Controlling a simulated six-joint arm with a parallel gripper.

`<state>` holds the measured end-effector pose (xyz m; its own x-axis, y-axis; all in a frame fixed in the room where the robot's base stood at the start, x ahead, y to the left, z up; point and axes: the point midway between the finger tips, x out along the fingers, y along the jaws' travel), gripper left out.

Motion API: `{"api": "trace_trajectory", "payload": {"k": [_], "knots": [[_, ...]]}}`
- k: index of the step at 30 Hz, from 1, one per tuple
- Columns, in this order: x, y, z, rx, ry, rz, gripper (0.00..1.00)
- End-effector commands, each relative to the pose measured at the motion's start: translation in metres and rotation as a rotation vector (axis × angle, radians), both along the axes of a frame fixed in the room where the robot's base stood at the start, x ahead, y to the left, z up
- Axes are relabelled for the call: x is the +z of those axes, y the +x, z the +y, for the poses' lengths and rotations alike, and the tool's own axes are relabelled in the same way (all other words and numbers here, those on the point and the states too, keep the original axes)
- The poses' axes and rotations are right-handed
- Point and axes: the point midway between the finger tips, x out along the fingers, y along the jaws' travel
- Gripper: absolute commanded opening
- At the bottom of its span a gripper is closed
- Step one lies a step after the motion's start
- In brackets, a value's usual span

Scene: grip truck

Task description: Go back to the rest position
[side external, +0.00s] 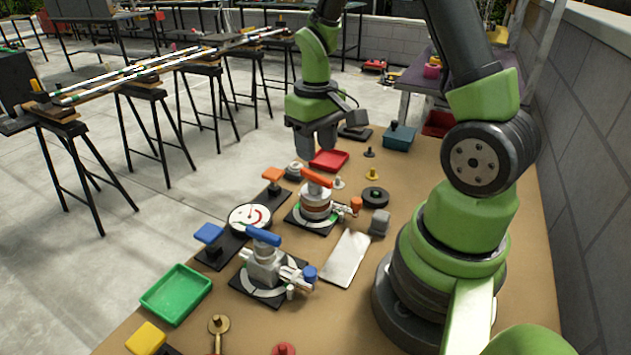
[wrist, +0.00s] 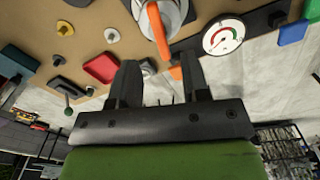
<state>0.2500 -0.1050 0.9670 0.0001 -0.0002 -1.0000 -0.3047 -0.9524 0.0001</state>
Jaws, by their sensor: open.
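My gripper (side external: 318,140) is open and empty. In the side view it hangs above the far part of the wooden table (side external: 520,270), close to the red tray and behind the orange-handled valve (side external: 316,200). In the wrist view my two dark fingers (wrist: 160,85) stand apart, with the orange valve handle (wrist: 158,30) showing beyond and between them. I cannot tell from the wrist view how high the fingers are above the table, but the side view shows them clear of it.
A blue-handled valve (side external: 264,262), a round gauge (side external: 250,217), a red tray (side external: 329,160), a green tray (side external: 176,294) and a white plate (side external: 346,258) lie on the table. A teal box (side external: 399,136) stands at the far end. Sawhorses stand left; a grey wall runs right.

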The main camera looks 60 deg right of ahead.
Motion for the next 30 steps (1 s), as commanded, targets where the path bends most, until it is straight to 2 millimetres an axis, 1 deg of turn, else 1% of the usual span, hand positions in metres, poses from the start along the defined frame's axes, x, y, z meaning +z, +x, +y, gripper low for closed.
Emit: {"api": "trace_trajectory", "payload": {"k": [2, 5, 8, 11, 13, 15, 18, 21, 24, 27, 30], "knots": [[0.0, 0.0, 0.0, 0.0, 0.0, 0.0, 0.43], [0.006, 0.001, 0.003, -0.002, -0.004, -0.015, 0.43], [0.027, 0.001, 0.013, -0.007, -0.012, -0.062, 0.43], [0.058, -0.003, 0.031, -0.017, -0.015, -0.143, 0.43], [0.082, -0.009, 0.046, -0.025, -0.011, -0.209, 0.43], [0.102, -0.019, 0.061, -0.032, 0.001, -0.272, 0.43], [0.127, -0.036, 0.081, -0.04, 0.029, -0.363, 0.43], [0.146, -0.056, 0.1, -0.043, 0.067, -0.451, 0.43], [0.159, -0.076, 0.114, -0.044, 0.11, -0.523, 0.43], [0.166, -0.092, 0.124, -0.044, 0.149, -0.577, 0.43], [0.169, -0.102, 0.13, -0.042, 0.176, -0.608, 0.43]]}}
